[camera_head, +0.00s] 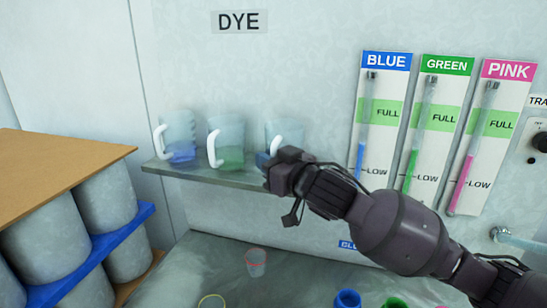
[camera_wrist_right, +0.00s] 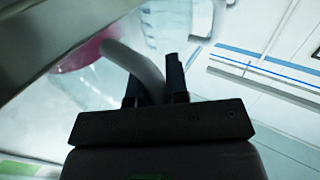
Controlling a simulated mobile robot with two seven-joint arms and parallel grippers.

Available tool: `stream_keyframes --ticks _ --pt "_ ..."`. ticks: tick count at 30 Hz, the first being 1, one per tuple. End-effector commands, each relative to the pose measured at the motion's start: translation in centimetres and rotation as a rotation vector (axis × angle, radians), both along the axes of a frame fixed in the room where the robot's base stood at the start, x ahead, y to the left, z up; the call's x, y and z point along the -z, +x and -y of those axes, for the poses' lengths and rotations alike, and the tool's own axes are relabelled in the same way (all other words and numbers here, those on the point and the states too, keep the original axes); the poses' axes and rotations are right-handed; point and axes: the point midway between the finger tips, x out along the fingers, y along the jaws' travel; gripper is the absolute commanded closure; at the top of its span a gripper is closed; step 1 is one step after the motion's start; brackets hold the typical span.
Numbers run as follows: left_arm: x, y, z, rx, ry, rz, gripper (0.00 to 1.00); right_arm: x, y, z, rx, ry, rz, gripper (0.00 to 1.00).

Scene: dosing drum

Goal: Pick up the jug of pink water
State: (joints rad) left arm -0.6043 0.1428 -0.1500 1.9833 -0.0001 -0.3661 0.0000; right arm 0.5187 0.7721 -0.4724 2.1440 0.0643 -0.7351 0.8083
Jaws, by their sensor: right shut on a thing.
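A shelf (camera_head: 218,177) under the DYE sign carries clear jugs with white handles. The blue-water jug (camera_head: 182,138) is at the left and the green-water jug (camera_head: 231,142) is in the middle. A third jug (camera_head: 291,132) is at the right, partly hidden behind my right gripper (camera_head: 277,172). The right wrist view shows pink liquid in this jug of pink water (camera_wrist_right: 88,50). My right gripper's fingers (camera_wrist_right: 152,82) are shut on its handle there. Whether its base touches the shelf is hidden. My left gripper is not in view.
Blue, green and pink level gauges (camera_head: 415,135) hang on the wall at right. Below are a small cup with a red band (camera_head: 256,263), a blue-rimmed container (camera_head: 347,300) and a green one (camera_head: 395,303). Large drums (camera_head: 105,200) under a brown board (camera_head: 50,170) stand at left.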

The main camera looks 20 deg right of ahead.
Motion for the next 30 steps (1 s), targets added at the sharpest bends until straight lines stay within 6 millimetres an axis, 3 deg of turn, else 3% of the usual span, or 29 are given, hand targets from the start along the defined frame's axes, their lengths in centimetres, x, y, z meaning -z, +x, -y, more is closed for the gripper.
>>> stream_keyframes --ticks 14,30 --pt "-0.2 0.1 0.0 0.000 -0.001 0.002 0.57 -2.3 0.0 0.0 -0.001 0.001 0.004 1.00" --pt "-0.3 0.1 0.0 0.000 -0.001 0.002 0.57 -8.2 0.0 0.0 -0.001 0.000 0.005 1.00"
